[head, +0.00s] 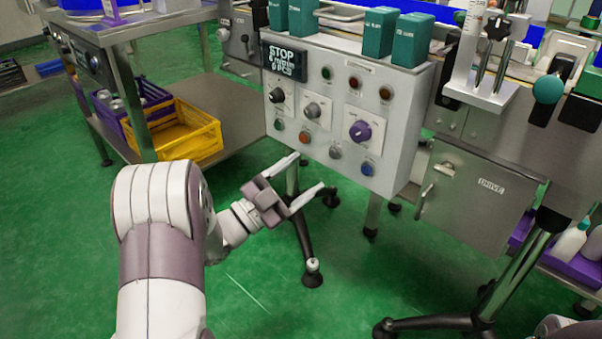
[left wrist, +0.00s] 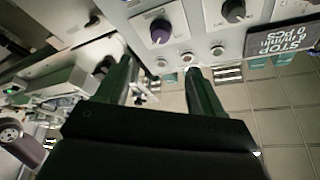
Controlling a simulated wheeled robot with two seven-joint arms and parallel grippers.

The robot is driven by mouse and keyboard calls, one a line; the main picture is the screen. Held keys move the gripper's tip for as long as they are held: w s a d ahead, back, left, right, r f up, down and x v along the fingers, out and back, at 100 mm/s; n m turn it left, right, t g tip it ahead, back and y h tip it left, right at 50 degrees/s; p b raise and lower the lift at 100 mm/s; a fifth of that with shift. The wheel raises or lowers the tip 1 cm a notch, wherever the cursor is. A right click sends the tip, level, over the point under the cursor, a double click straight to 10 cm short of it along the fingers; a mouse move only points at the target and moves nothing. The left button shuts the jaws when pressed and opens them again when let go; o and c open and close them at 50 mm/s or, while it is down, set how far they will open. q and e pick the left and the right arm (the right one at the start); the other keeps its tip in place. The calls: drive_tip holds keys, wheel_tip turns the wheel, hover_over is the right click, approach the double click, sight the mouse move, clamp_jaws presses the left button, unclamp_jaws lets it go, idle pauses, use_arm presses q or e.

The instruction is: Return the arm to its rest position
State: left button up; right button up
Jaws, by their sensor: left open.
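My left gripper (head: 307,179) is open and empty in the head view, in front of and just below the left part of the grey control panel (head: 311,58). Its two fingers are apart, and they also show in the left wrist view (left wrist: 158,85) pointing towards the panel's lower edge. The panel carries a display (head: 284,61) reading STOP, several buttons, and a purple knob (head: 360,130). The knob also shows in the left wrist view (left wrist: 160,32). I cannot tell whether a fingertip touches the panel. My right gripper is not in view.
A steel cart (head: 208,88) with a yellow crate (head: 187,137) stands at the left. A steel cabinet (head: 470,200) marked DRIVE stands at the right. Black stand legs (head: 308,245) rest on the floor below the panel. The green floor (head: 270,290) is open in front.

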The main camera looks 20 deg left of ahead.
use_arm(q)
drive_tip(key=a+f+n+g+y+p, duration=0.2)
drive_tip(key=a+f+n+g+y, duration=0.4)
drive_tip(key=a+f+n+y, duration=0.4)
drive_tip(key=s+d+f+n+g+y+p, duration=0.3)
drive_tip(key=s+f+g, duration=0.1)
drive_tip(key=s+g, duration=0.25)
drive_tip(key=s+d+r+n+g+h+p, duration=0.1)
drive_tip(key=s+d+r+g+h+p, duration=0.1)
drive_tip(key=s+d+r+g+p, duration=0.65)
drive_tip(key=s+d+r+t+p, duration=0.1)
drive_tip(key=d+r+t+p, duration=0.1)
drive_tip(key=r+p, duration=1.6)
drive_tip(key=d+r+m+t+p, duration=0.1)
drive_tip(key=d+r+p, duration=0.2)
drive_tip(key=r+p, duration=1.5)
wheel_tip(320, 180, up, 3)
drive_tip(key=shift+s+t+p, duration=0.35)
drive_tip(key=shift+t+p, duration=0.05)
